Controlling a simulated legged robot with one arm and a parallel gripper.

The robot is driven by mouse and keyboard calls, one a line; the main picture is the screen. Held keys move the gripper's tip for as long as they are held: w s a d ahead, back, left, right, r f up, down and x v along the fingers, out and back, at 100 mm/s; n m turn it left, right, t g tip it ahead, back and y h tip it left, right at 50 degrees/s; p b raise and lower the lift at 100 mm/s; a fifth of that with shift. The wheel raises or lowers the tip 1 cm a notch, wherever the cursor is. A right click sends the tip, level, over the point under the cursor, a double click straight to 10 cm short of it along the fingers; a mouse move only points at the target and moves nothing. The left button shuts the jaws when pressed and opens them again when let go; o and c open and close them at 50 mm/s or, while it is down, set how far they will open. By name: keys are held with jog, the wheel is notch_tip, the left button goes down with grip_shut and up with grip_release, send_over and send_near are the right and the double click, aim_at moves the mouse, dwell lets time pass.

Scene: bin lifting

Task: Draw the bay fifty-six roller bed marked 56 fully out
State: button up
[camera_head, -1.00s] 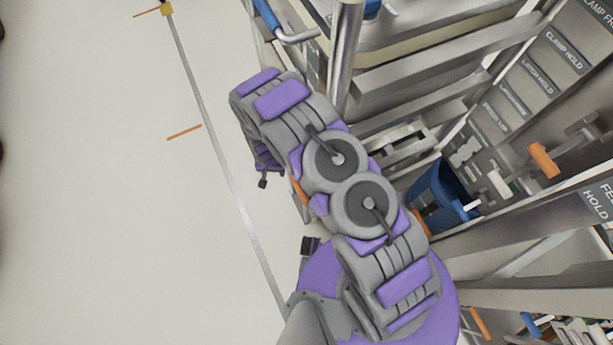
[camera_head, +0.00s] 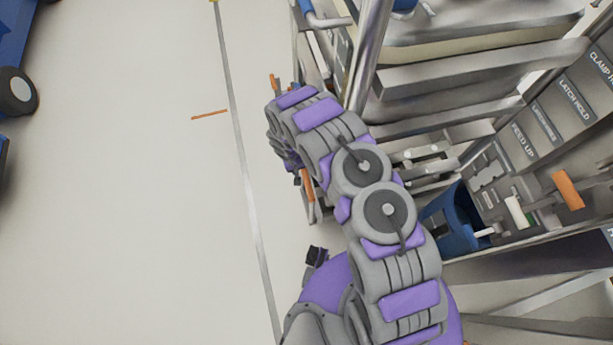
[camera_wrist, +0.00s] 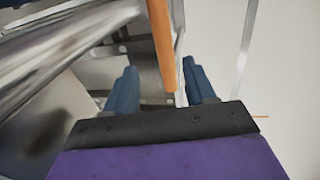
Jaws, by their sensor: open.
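My gripper (camera_wrist: 160,68) shows in the wrist view as two blue fingers spread apart, with nothing held. An orange bar (camera_wrist: 162,45) runs down the picture between the two fingers; I cannot tell whether it touches either one. In the head view, an upright orange bar (camera_head: 307,185) shows beside my arm, at the edge of the metal rack (camera_head: 470,75). My arm's far end hides the fingers there. No label reading 56 is legible, and I cannot tell which part is the roller bed.
A blue bin (camera_head: 452,222) sits inside the rack, near a panel (camera_head: 560,115) with labels such as FEED UP and LATCH HOLD. A blue wheeled object (camera_head: 18,90) stands at the far left.

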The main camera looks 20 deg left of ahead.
aim_at(305, 175)
jog(key=f, duration=0.2)
jog(key=f+b, duration=0.1)
jog(key=f, duration=0.3)
jog(key=shift+w+a+f, duration=0.2)
jog(key=shift+w, duration=0.1)
jog(key=shift+d+f+b, duration=0.2)
jog(key=shift+f+b, duration=0.05)
jog(key=shift+b, duration=0.05)
jog(key=shift+w+d+f, duration=0.15)
jog(key=shift+d+f, duration=0.05)
jog(key=shift+d, duration=0.3)
jog(key=shift+a, duration=0.2)
jog(key=shift+a+f, duration=0.1)
jog(key=shift+a, duration=0.15)
jog(key=c, duration=0.3)
jog(key=shift+d, duration=0.25)
jog(key=c, duration=0.6)
grip_shut()
